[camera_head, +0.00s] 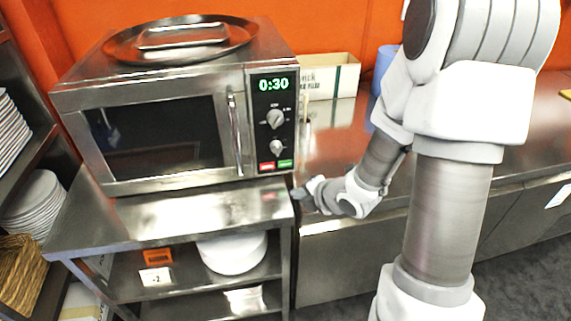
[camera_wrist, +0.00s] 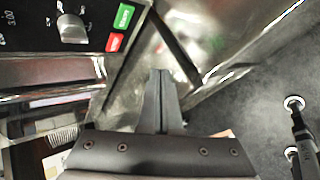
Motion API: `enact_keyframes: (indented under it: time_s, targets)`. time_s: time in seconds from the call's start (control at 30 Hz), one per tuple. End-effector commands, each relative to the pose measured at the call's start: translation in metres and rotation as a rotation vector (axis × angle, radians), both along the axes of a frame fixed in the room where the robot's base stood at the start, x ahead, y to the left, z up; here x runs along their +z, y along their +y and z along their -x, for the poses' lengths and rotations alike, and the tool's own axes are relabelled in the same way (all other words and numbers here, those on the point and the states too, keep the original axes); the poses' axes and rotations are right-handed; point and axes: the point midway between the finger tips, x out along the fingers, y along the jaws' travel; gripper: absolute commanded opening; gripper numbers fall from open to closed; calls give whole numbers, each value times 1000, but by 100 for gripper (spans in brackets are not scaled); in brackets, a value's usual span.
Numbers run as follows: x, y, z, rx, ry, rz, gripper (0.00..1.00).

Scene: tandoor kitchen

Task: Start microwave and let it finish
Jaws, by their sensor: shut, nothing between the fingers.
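The steel microwave (camera_head: 72,98) stands on a steel shelf unit, its door shut and its window dark. Its green display (camera_head: 273,85) reads 0:30. Below are two knobs (camera_head: 275,118), then a red button (camera_head: 267,165) and a green button (camera_head: 285,163). The wrist view shows the green button (camera_wrist: 123,17) and red button (camera_wrist: 115,42) at the upper left. My gripper (camera_head: 295,193) is shut and empty, just below and right of the buttons, apart from the panel. In the wrist view its fingertips (camera_wrist: 160,73) are together, with the buttons to their left.
A round tray (camera_head: 120,50) with a smaller tray lies on the microwave. A cardboard box (camera_head: 345,78) and a blue container (camera_head: 384,62) stand on the counter (camera_head: 525,150) behind my arm. White plates (camera_head: 232,253) sit on the lower shelf. Stacked plates (camera_head: 33,205) stand at left.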

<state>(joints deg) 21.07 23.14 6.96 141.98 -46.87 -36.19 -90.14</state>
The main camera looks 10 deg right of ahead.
Motion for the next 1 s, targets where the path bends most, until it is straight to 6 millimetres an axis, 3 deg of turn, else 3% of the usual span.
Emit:
enact_keyframes:
  time_s: [0.6, 1.0]
  targets:
    - [0, 0, -75, 1, 0, -1, 0]
    - [0, 0, -85, -1, 1, 0, 0]
